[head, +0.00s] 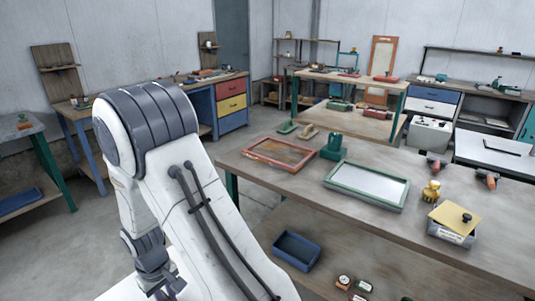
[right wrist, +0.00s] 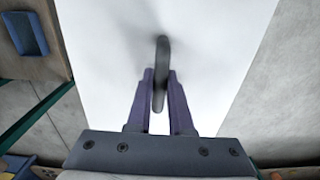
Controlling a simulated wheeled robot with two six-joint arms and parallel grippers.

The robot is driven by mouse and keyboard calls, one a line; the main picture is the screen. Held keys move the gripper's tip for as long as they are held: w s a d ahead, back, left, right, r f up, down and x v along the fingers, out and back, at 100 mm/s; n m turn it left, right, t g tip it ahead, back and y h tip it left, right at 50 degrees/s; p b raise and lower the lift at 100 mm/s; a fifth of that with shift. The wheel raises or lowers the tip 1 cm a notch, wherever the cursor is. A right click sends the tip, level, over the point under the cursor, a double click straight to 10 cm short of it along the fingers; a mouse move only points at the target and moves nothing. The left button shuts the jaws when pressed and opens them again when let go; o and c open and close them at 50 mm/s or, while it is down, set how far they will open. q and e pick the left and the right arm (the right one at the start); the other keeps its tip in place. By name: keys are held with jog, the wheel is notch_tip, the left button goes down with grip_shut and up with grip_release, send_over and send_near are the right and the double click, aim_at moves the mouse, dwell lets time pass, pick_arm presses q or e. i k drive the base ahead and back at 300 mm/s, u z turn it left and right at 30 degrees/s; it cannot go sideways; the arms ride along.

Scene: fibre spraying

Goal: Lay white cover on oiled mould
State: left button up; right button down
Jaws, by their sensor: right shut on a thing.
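In the right wrist view my right gripper (right wrist: 160,75) is shut on the dark handle (right wrist: 162,48) of a flat white cover (right wrist: 215,55). The cover fills most of that view, over the grey floor. In the head view a white corner, probably the cover (head: 112,292), shows at the bottom left below one of my arms. On the long wooden table a green-framed mould (head: 368,183) has a pale inside, and a red-framed one (head: 280,153) has a brown inside. I cannot tell which is oiled. My left gripper is not in view.
A green pot (head: 333,148) stands between the two frames. A yellow figure-like object (head: 431,191) and a box with a yellow lid (head: 453,215) stand to the right. A blue tray (head: 297,250) is on the lower shelf. Floor is open left of the table.

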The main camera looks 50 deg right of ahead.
aim_at(280, 150)
jog(key=i, duration=2.15)
jog(key=z, duration=2.05)
